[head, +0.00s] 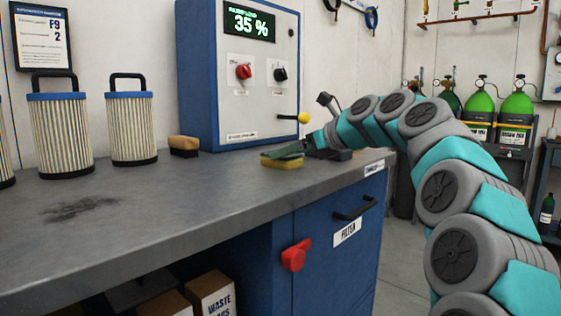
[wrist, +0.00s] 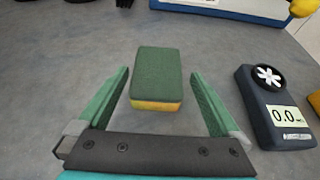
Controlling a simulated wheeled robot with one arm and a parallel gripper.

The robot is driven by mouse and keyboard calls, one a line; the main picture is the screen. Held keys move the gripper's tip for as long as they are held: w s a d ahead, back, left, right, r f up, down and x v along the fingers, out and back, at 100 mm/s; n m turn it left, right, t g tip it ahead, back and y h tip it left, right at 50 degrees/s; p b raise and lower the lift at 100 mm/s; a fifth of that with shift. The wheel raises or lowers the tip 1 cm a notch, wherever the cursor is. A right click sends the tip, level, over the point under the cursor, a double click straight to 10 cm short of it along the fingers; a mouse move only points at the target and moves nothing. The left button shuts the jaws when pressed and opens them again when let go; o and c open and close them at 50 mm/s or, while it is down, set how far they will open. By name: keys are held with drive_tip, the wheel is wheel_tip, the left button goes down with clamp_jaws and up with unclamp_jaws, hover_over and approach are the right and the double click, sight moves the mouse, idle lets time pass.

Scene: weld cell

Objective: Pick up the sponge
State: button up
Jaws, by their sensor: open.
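The sponge (wrist: 157,76) has a green top and a yellow lower layer. In the wrist view it lies on the grey bench top, just ahead of and between the fingers of my gripper (wrist: 160,93). My gripper is open, with one green finger on each side and nothing held. In the head view my gripper (head: 287,150) is low over the bench in front of the blue cabinet. It covers part of the sponge (head: 281,162), whose yellow side shows below it.
A dark handheld meter (wrist: 272,108) lies right of the gripper. A brush (head: 184,146) and pleated filters (head: 130,124) stand left along the wall. The blue control cabinet (head: 200,75) stands behind. The bench front-left is clear apart from a dark stain (head: 82,208).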

drive_tip(key=x, duration=0.4)
drive_tip(key=shift+a+f, duration=0.2)
drive_tip(key=shift+a, duration=0.2)
drive_tip(key=c, duration=1.1)
drive_tip(key=shift+c, duration=0.2)
drive_tip(key=shift+r, duration=0.15)
